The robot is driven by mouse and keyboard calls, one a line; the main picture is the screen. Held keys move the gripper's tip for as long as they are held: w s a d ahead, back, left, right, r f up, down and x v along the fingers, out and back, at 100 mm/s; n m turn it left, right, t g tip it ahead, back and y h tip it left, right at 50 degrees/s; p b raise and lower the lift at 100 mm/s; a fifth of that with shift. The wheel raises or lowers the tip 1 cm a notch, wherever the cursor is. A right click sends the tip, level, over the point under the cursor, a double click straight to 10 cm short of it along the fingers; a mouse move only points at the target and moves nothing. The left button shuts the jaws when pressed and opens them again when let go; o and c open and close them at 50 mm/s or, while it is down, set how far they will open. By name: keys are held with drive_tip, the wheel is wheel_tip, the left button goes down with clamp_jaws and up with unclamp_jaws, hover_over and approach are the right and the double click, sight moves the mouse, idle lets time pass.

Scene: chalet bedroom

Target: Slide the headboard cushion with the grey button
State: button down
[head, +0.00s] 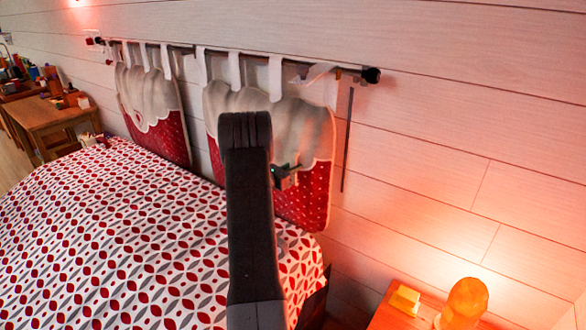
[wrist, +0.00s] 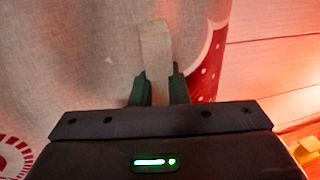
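Two headboard cushions with grey-white tops and dotted red lower parts hang by fabric tabs from a dark rod (head: 330,69). The right cushion (head: 300,125) is partly hidden behind my arm, and the left cushion (head: 172,135) hangs beyond it. My gripper (head: 290,172) is at the front of the right cushion, low on its right half. In the wrist view, its fingers (wrist: 160,88) stand apart with a pale strip (wrist: 155,45) between or just behind them. Whether they pinch it is unclear. I cannot make out a grey button for certain.
A bed with a red-and-grey patterned cover (head: 120,235) fills the lower left. A wooden nightstand (head: 392,318) at the lower right bears a glowing lamp (head: 466,300) and a yellow block (head: 404,300). A desk (head: 45,115) stands far left. The plank wall right of the cushions is mostly bare.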

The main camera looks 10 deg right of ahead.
sight(286, 158)
drive_tip(key=w+a+b, duration=0.3)
drive_tip(key=shift+w+a+f, duration=0.1)
drive_tip(key=shift+w+a, duration=0.6)
drive_tip(key=c, duration=1.8)
unclamp_jaws()
drive_tip(key=shift+o, duration=0.2)
